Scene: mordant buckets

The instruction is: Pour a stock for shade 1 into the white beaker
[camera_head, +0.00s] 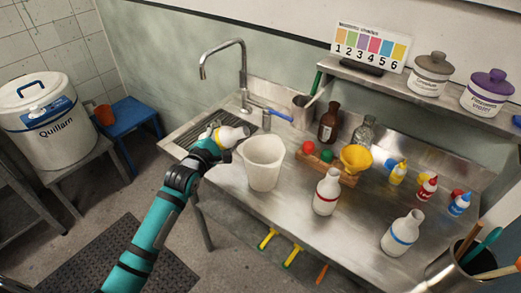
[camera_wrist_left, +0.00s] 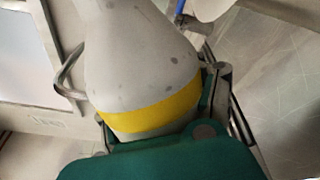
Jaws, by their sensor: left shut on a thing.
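My left gripper (camera_head: 213,143) is shut on a white bottle with a yellow band (camera_head: 235,135). The bottle is tipped well over, its neck toward the white beaker (camera_head: 263,168), near the beaker's upper left rim. I cannot tell whether anything flows. The left wrist view shows the yellow-banded bottle (camera_wrist_left: 145,70) between the fingers (camera_wrist_left: 210,95). The beaker stands upright on the steel bench; its inside is not clearly visible. A red-banded bottle (camera_head: 327,193) and a blue-banded bottle (camera_head: 402,234) stand on the bench. The shade card (camera_head: 368,46) shows orange at 1. My right gripper is out of view.
Small dropper bottles (camera_head: 427,187) stand at the right. The tap (camera_head: 243,75) rises behind the held bottle. A tool pot (camera_head: 455,265) is at the front right.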

